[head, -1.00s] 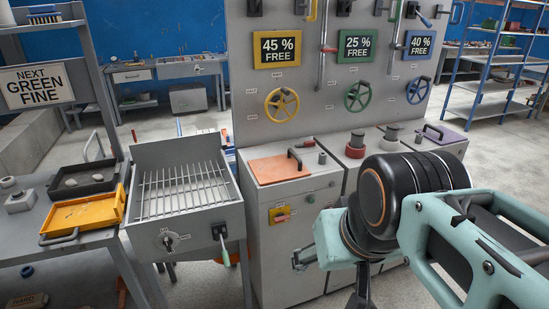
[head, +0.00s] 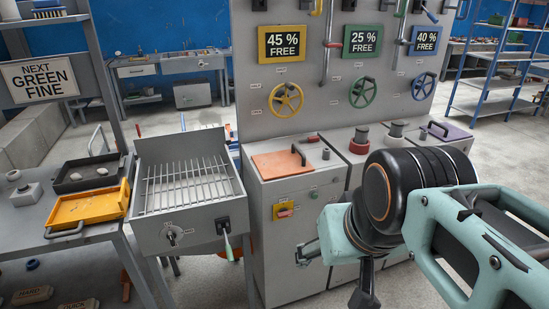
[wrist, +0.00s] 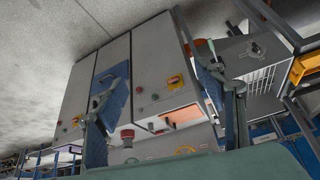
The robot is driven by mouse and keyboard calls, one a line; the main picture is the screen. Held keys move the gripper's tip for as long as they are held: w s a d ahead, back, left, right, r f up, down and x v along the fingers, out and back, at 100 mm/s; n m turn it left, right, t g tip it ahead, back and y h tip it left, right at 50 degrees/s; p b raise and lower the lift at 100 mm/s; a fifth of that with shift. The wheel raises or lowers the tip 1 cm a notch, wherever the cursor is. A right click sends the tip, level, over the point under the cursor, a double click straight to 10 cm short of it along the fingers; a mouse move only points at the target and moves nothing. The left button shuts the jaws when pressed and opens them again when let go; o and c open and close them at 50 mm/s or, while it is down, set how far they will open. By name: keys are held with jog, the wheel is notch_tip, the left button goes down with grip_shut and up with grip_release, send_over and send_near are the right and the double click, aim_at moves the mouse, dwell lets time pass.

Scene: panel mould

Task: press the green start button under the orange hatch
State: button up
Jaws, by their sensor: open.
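The orange hatch (head: 278,165) lies closed on top of the left grey cabinet (head: 290,235), with a dark handle (head: 298,154) at its right edge. In the wrist view the cabinets appear tilted between and beyond the spread fingers of my gripper (wrist: 160,68). The orange hatch (wrist: 183,117) shows there near the right finger.
A grey grill box (head: 185,235) stands left of the cabinet. A side table holds an orange tray (head: 88,207) and a dark tray (head: 88,173). A red-based knob (head: 360,140) stands right of the hatch. Yellow (head: 286,100) and green handwheels (head: 362,92) sit on the panel behind.

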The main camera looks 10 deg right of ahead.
dwell(0.5)
grip_shut()
dwell(0.3)
dwell(1.2)
